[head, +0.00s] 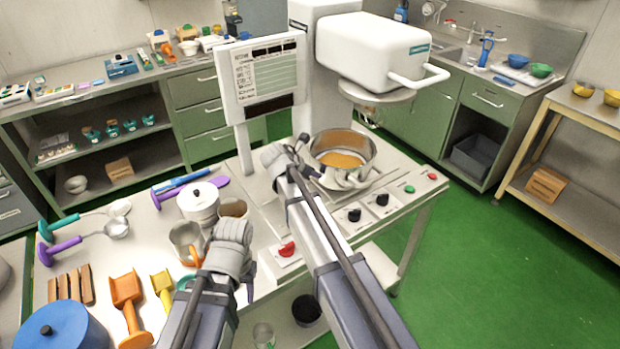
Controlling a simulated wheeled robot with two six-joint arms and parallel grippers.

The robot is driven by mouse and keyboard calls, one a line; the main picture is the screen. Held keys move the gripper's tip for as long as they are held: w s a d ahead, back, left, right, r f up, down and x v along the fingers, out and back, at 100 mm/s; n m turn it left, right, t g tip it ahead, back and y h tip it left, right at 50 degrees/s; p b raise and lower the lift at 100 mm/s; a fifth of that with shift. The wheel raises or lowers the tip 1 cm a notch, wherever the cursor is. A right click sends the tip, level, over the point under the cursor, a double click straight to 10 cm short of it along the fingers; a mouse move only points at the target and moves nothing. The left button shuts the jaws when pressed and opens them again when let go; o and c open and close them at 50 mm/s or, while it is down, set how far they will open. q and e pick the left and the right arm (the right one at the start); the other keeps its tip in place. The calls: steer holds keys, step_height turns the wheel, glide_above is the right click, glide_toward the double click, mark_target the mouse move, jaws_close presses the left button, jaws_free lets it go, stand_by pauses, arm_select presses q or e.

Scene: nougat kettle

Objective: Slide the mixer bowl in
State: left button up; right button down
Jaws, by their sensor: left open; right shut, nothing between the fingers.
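The mixer bowl (367,160) is a shiny steel bowl with amber contents. It stands upright on the steel worktop, below and in front of the white mixer head (370,50). A handle shows on its near side. My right gripper (306,156) is at the bowl's left side, shut and empty; I cannot tell whether it touches the bowl. My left gripper (238,258) is open, low over the worktop beside a steel jug with an orange handle (184,240). Its fingertips are mostly hidden by its own wrist.
A control panel (265,80) stands left of the mixer. Knobs (354,215) and a red button (287,250) line the front edge. A white lidded pot (198,203), ladles, orange scoop (127,300) and blue drum (62,328) crowd the left side. Green floor is clear at right.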

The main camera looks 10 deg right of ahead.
stand_by(0.3)
steer(key=w+d, duration=0.4)
steer(key=d, duration=0.8)
steer(key=shift+w+d, duration=0.3)
steer(key=shift+d, duration=0.05)
steer(key=shift+d+r, duration=0.1)
steer(key=p, duration=0.7)
glide_toward(345, 169)
steer(key=w, duration=0.1)
steer(key=w+f, duration=0.1)
steer(key=w, duration=0.1)
steer(key=w+f, duration=0.1)
steer(key=w, duration=0.1)
steer(key=shift+d+f, duration=0.1)
steer(key=shift+f, duration=0.05)
